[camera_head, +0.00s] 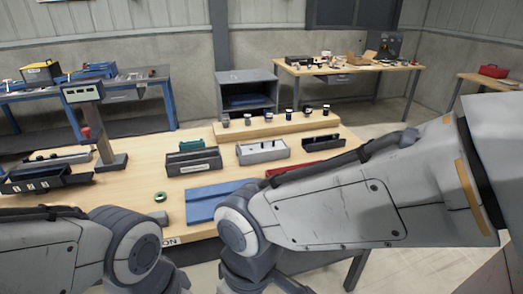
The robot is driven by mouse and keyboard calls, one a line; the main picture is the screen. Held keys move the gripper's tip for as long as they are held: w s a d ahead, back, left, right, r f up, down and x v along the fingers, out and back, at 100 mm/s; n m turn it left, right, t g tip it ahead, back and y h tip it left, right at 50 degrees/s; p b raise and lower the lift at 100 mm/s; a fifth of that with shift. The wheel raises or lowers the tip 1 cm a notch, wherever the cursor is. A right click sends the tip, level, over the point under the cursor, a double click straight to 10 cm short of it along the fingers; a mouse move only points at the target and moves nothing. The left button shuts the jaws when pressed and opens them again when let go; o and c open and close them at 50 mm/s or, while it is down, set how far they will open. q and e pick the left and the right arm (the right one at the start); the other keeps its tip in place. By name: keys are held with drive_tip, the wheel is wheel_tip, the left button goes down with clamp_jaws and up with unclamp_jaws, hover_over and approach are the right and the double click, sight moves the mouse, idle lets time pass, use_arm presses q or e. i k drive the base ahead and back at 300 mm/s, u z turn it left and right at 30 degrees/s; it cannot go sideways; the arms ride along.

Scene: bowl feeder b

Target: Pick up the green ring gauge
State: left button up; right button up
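The green ring gauge (160,197) is a small ring lying flat on the wooden table (130,190), left of a blue plate (207,203). My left arm crosses the lower left of the view and my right arm crosses from the right. Both bend downward out of the picture, so neither gripper shows. Nothing touches the ring, and bare table surrounds it.
A dark tray (45,180) and an upright stand (104,140) are at the left. A wooden riser (270,126) holds several small cylinders. My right arm partly hides a red tray (295,168).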

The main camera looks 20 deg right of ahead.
sight(159, 197)
drive_tip(key=z, duration=0.5)
drive_tip(key=i, duration=0.95)
drive_tip(key=u, duration=0.55)
